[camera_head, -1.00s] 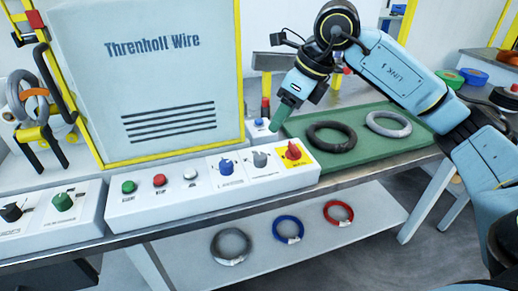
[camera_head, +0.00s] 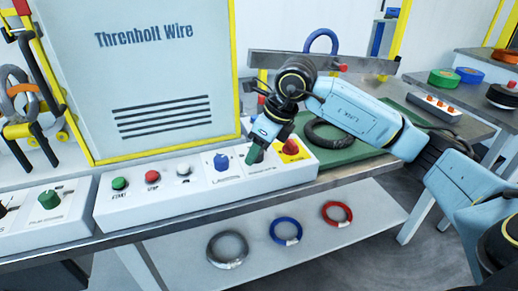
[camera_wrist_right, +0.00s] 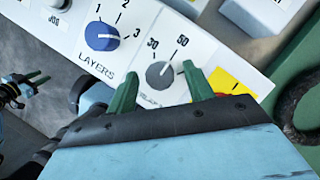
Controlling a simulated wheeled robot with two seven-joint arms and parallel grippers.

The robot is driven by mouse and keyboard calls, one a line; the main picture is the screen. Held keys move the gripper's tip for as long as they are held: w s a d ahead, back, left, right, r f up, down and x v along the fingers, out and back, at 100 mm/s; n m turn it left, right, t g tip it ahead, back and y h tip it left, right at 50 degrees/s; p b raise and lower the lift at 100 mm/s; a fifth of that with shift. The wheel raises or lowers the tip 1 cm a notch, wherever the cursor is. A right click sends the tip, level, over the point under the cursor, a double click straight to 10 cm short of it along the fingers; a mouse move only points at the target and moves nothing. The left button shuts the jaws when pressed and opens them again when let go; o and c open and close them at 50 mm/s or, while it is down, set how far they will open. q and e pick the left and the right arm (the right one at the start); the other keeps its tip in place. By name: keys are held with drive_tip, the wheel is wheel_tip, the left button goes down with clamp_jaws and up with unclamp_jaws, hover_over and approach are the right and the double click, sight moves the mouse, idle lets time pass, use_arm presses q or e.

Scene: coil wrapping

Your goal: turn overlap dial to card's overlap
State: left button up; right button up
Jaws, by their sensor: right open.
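The grey overlap dial (camera_wrist_right: 160,74) sits on the white control panel in the right wrist view, with 30 and 50 printed around it. Its lower label is partly covered. My right gripper (camera_wrist_right: 157,88) is open, its green fingers on either side of the dial in that view. I cannot tell whether they touch it. In the head view my right gripper (camera_head: 254,155) points down at the panel and hides most of this dial. A small green-fingered gripper (camera_wrist_right: 35,82), apparently my left, shows at the left edge of the wrist view. I cannot make out the card.
The blue LAYERS dial (camera_wrist_right: 102,36) is left of the overlap dial. A red knob on a yellow plate (camera_head: 291,147) is close on the right. A dark coil (camera_head: 322,133) lies on the green mat (camera_head: 345,152) behind. Several coils lie on the lower shelf (camera_head: 330,240).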

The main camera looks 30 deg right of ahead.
drive_tip(key=c, duration=1)
